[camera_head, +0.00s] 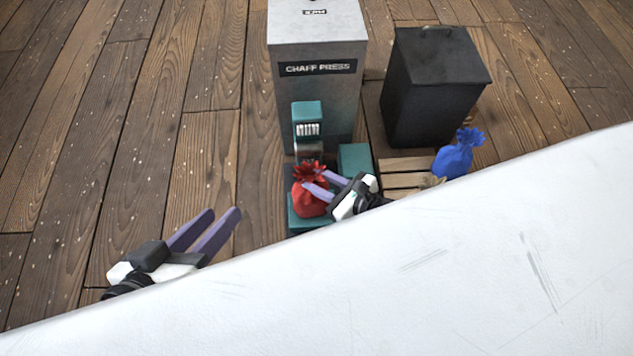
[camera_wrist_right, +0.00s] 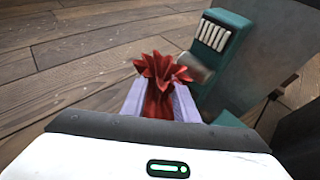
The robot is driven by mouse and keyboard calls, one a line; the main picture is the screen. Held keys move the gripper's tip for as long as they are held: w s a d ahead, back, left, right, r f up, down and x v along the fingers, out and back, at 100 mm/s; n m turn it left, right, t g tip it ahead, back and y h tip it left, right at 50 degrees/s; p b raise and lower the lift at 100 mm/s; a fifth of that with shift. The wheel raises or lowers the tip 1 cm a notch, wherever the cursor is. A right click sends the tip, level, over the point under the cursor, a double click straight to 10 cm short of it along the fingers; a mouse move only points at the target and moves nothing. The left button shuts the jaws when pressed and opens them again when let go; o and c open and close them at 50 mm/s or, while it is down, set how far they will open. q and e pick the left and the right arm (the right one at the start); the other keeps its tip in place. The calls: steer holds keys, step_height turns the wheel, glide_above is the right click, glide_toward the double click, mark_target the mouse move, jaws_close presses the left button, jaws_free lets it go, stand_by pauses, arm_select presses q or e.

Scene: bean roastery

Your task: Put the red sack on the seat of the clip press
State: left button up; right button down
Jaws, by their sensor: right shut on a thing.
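The red sack (camera_head: 307,205) has a frilled, tied top, and its body is upright. My right gripper (camera_head: 310,181) is shut on its neck; in the right wrist view the red neck (camera_wrist_right: 158,100) stands between the two fingers. The clip press (camera_head: 307,113) is teal with a row of pale bars on its head. Its low teal base (camera_head: 294,222) shows around the sack's underside. The sack is at or just above the seat, which it mostly hides; I cannot tell if they touch. My left gripper (camera_head: 222,217) is open and empty, left of the press.
A grey chaff press (camera_head: 317,90) stands behind the clip press. A black lidded bin (camera_head: 435,85) is at the right. A blue sack (camera_head: 456,158) is beside a wooden slatted surface (camera_head: 400,180). A white surface (camera_head: 450,260) hides the foreground. The plank floor at left is clear.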

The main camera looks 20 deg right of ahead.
steer(key=shift+w+r, duration=0.15)
steer(key=shift+r, duration=0.1)
steer(key=shift+a+f, duration=0.1)
steer(key=shift+f, duration=0.15)
steer(key=c, duration=1.4)
jaws_free()
steer(key=shift+f, duration=0.15)
